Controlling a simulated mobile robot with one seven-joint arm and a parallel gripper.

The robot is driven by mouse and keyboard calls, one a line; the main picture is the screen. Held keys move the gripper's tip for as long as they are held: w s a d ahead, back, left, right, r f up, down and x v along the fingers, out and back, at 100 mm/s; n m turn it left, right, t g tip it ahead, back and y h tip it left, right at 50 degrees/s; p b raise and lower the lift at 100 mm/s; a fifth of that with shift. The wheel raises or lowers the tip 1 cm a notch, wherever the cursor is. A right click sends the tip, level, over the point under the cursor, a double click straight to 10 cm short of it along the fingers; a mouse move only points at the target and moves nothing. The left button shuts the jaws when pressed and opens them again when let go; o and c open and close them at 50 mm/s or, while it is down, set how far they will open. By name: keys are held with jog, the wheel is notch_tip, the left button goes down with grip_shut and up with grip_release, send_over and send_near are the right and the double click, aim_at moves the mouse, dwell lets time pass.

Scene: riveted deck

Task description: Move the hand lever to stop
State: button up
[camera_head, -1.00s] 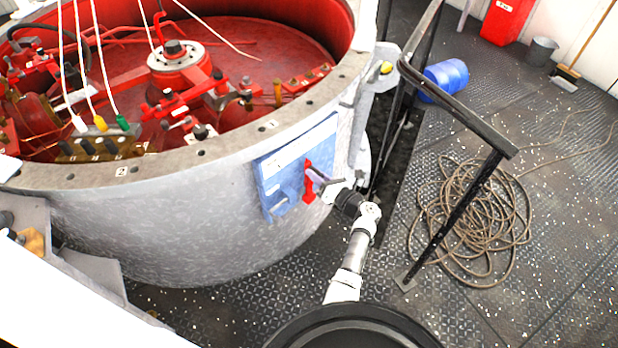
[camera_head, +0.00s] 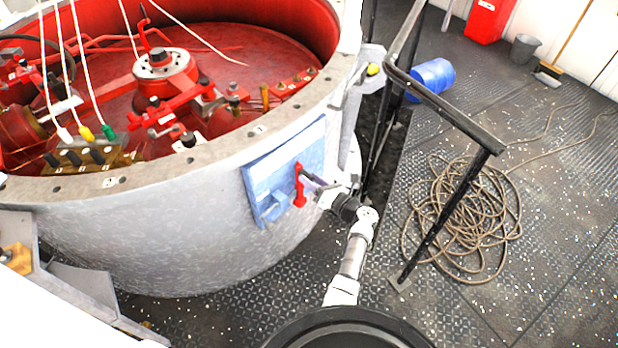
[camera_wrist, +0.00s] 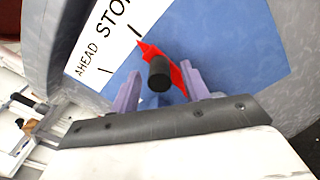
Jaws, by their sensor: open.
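The hand lever (camera_head: 299,186) is red and sits on a blue panel (camera_head: 278,190) on the side of the big pale drum. In the wrist view, the lever (camera_wrist: 178,78) has a black knob (camera_wrist: 159,75) that points towards the camera. Its red pointed tip is close to the tick under the partly cut-off word STOP on the white label (camera_wrist: 112,35); AHEAD stands further left. My gripper (camera_head: 310,179) is at the lever. In the wrist view, my gripper (camera_wrist: 160,68) is open, with one purple finger either side of the knob and visible gaps.
A black railing (camera_head: 440,105) stands right of my arm. Coiled rope (camera_head: 465,215) lies on the deck beyond it. A blue drum (camera_head: 432,78), red bin (camera_head: 487,20) and grey bucket (camera_head: 524,47) are further back. The big drum's rim (camera_head: 225,150) rises at the left.

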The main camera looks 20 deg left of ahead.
jog(key=b+v, duration=0.1)
jog(key=v, duration=1.1)
jog(key=shift+r, duration=0.1)
